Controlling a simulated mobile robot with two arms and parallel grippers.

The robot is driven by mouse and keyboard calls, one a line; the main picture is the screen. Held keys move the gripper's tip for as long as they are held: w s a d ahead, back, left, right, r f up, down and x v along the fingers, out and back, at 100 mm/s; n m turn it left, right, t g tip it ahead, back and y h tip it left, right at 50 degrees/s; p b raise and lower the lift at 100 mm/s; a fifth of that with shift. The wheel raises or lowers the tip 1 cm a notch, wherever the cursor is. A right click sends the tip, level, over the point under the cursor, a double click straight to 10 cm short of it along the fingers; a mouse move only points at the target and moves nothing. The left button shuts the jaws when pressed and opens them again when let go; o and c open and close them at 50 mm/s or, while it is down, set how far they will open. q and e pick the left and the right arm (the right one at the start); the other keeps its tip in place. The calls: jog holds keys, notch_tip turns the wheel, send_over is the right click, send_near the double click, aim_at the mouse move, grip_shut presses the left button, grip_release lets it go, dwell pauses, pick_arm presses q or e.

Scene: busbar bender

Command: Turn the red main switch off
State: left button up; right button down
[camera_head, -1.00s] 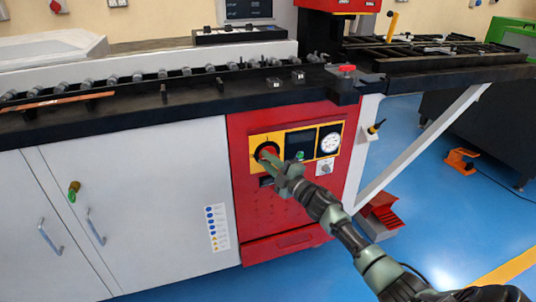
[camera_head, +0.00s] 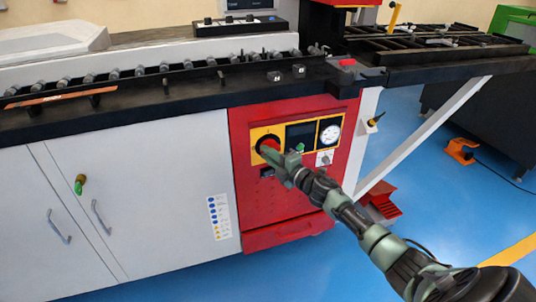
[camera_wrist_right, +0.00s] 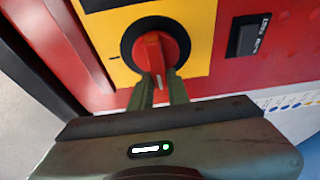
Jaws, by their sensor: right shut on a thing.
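The red main switch (camera_wrist_right: 157,58) is a rotary handle on a round black base set in a yellow plate (camera_wrist_right: 198,30). In the wrist view its handle points toward my gripper, and a pale mark shows near its lower end. My right gripper (camera_wrist_right: 160,82) is shut on the switch handle, one finger on each side. In the head view the switch (camera_head: 270,142) is partly covered by my right gripper (camera_head: 268,152), which reaches it from the lower right. My left gripper is not in view.
A green button (camera_head: 300,148), a dark display and a white gauge (camera_head: 330,134) sit right of the switch on the red panel (camera_head: 280,205). A black rocker switch (camera_wrist_right: 248,35) is close by in the wrist view. The machine's black bench edge (camera_head: 150,125) overhangs above.

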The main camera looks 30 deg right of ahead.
jog(key=shift+f, duration=0.1)
jog(key=c, duration=1.4)
grip_release()
jog(key=shift+o, duration=0.2)
